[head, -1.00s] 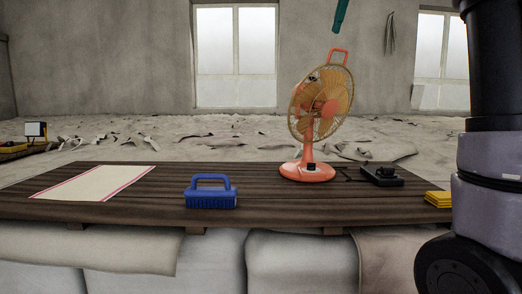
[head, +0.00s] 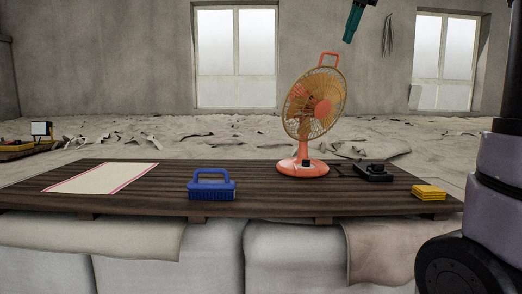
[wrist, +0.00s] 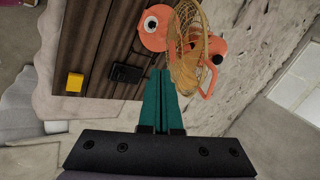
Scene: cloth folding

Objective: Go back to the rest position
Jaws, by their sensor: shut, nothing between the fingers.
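My gripper (head: 353,22) shows at the top of the head view, raised above and to the right of the fan. In the wrist view its teal fingers (wrist: 160,98) are shut together with nothing between them. A cream cloth with red edge stripes (head: 102,178) lies flat on the left of the dark slatted wooden table (head: 265,180). My gripper is well above the table and touches nothing.
An orange fan (head: 314,108) stands at the table's back right. A blue brush (head: 211,185) sits at the front middle. A black device (head: 373,172) and a yellow folded cloth or sponge (head: 428,192) lie on the right. The table between cream cloth and brush is clear.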

